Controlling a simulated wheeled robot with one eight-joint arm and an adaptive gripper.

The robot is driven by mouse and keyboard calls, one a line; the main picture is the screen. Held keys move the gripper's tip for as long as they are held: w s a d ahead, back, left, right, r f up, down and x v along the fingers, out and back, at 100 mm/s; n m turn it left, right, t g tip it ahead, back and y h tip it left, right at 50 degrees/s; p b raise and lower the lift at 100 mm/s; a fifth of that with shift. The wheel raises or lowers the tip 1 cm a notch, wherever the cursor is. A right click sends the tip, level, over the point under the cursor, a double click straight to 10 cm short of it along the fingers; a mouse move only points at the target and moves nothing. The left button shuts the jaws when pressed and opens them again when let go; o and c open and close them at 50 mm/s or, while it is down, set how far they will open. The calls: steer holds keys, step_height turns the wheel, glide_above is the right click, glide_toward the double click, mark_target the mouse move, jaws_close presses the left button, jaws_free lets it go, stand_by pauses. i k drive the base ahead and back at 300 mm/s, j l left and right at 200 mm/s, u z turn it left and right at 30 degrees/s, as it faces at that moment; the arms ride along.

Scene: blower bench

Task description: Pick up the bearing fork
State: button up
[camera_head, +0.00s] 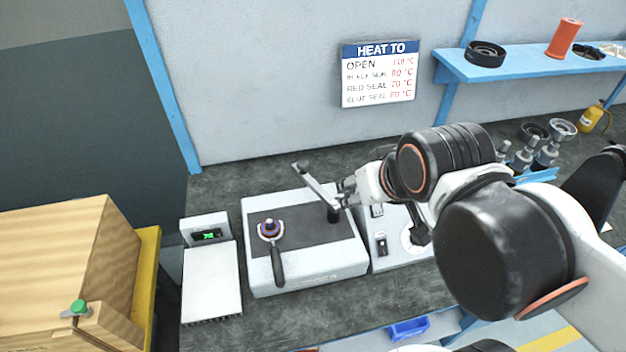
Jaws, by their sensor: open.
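A tool with a black handle (278,266), which looks like the bearing fork, lies on the dark top of the grey heater unit (310,274). Its handle points toward the front edge. Its head is at a small ring with a purple-blue band (269,229), which sits around a post; I cannot tell whether the head grips the ring or lies under it. My gripper (345,190) is above the back right of the heater, beside a grey bar (318,186) and a black post (333,214). It is open and apart from the handle. Whether it touches the bar is unclear.
A white scale (211,282) with a green display stands left of the heater. A wooden box (60,262) is at far left. A control panel (398,248) is to the right, partly behind my arm. A blue shelf (540,66) holds parts. Bench front is clear.

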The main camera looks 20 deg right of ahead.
mark_target(279, 274)
steer(key=k+j+z, duration=0.6)
steer(key=k+j, duration=0.15)
